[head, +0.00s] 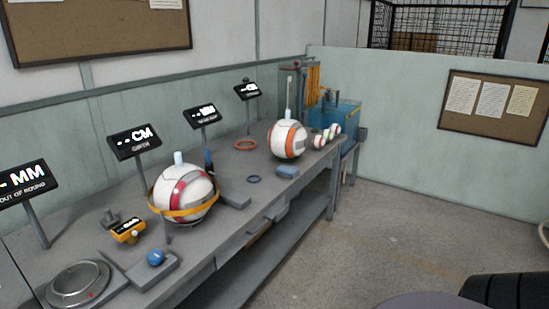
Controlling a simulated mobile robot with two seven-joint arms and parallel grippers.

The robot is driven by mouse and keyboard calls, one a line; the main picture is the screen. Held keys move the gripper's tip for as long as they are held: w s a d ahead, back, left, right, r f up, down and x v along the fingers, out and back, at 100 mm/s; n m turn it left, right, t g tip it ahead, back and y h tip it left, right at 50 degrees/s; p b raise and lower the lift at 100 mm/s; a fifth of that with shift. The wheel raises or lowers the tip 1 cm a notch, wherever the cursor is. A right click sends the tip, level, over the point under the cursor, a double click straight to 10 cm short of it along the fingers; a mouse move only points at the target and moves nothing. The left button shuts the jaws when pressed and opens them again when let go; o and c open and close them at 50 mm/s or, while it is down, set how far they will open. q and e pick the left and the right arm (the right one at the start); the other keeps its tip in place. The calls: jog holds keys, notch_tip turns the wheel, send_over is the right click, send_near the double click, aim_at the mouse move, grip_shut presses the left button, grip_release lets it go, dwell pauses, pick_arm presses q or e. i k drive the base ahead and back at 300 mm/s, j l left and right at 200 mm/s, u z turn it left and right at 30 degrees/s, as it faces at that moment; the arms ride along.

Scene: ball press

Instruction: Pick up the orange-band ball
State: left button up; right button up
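The orange-band ball (287,140) is white with a broad orange band and sits toward the far end of the grey workbench (225,215). A pale upright tube shows at its top; I cannot tell whether it touches the ball. A second ball (185,187) with a red band sits nearer on the bench, with a yellow ring (184,211) around it. Neither of my grippers is in view.
Several display signs (134,141) stand on posts along the bench's back. An orange ring (245,145), a dark ring (254,179), small balls (320,142), a blue bin (340,117) and a round metal dish (78,283) are near.

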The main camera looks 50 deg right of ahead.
aim_at(287, 138)
jog(key=z, duration=1.3)
